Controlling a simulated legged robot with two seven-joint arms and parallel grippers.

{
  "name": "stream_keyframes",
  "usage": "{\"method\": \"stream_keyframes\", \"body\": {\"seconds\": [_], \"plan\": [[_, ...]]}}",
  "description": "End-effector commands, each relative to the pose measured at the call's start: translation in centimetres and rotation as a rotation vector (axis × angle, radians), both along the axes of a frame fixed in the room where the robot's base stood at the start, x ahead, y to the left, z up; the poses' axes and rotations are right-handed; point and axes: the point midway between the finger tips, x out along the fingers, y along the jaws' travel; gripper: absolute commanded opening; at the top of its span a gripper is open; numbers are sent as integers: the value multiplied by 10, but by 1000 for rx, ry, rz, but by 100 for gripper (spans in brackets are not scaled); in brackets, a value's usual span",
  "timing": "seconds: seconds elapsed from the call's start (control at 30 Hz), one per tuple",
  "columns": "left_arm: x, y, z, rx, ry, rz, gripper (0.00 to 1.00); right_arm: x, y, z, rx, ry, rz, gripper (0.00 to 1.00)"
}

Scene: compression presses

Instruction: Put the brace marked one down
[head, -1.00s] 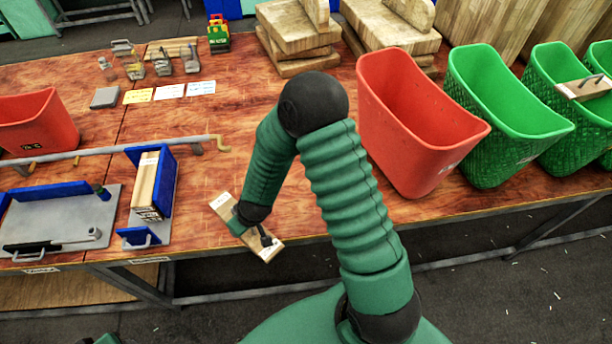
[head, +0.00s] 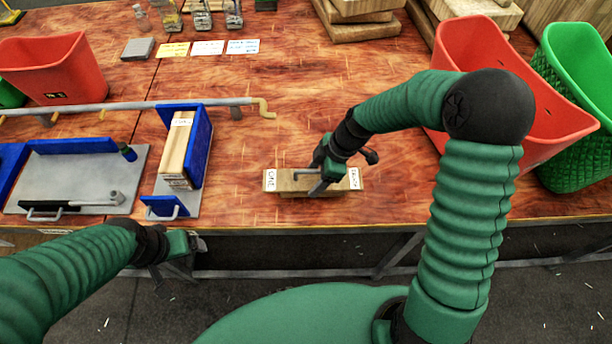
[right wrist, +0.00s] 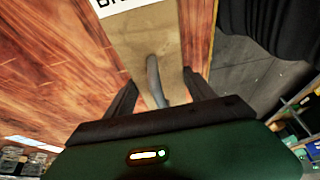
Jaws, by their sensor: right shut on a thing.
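A wooden brace (head: 345,181) with a white label at each end lies level across the head view, at or just above the table near its front edge. My right gripper (head: 312,180) is shut on its handle. I cannot tell whether the brace touches the table. In the right wrist view the brace (right wrist: 148,45) lies beyond the fingers, with its grey handle (right wrist: 154,80) between them and part of a printed label at the top. My left gripper (head: 192,243) is in front of the table's front edge, apart from the brace; its jaw opening is unclear.
A blue press (head: 197,150) holding wooden blocks stands left of the brace, with a grey plate (head: 75,180) farther left. A long rod (head: 130,106) ends in a crank behind it. A red bin (head: 555,115) and a green bin (head: 590,75) stand right. Table behind the brace is clear.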

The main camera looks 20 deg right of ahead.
Motion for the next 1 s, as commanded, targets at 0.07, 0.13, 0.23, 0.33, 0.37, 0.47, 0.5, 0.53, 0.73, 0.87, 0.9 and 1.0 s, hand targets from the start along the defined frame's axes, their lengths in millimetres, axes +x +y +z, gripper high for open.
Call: {"method": "stream_keyframes", "body": {"seconds": [0.07,0.13,0.23,0.33,0.37,0.47,0.5,0.53,0.73,0.87,0.9,1.0], "plan": [[0,0,4,0,0,0,89,13,14,0,0,-1,4,0],[0,0,5,0,0,0,89,20,20,-1,1,-1,1,0],[0,0,5,0,0,0,89,23,22,-8,2,1,-3,0],[0,0,6,0,0,0,89,22,22,-26,2,4,-3,0],[0,0,7,0,0,0,89,23,22,-31,3,4,-3,0],[0,0,7,0,0,0,89,24,21,-39,1,1,-4,0],[0,0,7,0,0,0,89,24,21,-38,1,0,-3,0],[0,0,7,0,0,0,89,24,21,-38,1,0,-3,0],[0,0,6,0,0,0,89,23,22,-39,1,0,-3,82],[0,0,6,0,0,0,89,23,22,-38,1,0,-3,85],[0,0,6,0,0,0,89,23,22,-38,1,0,-3,85],[0,0,6,0,0,0,89,23,21,-38,1,0,-3,85]]}}
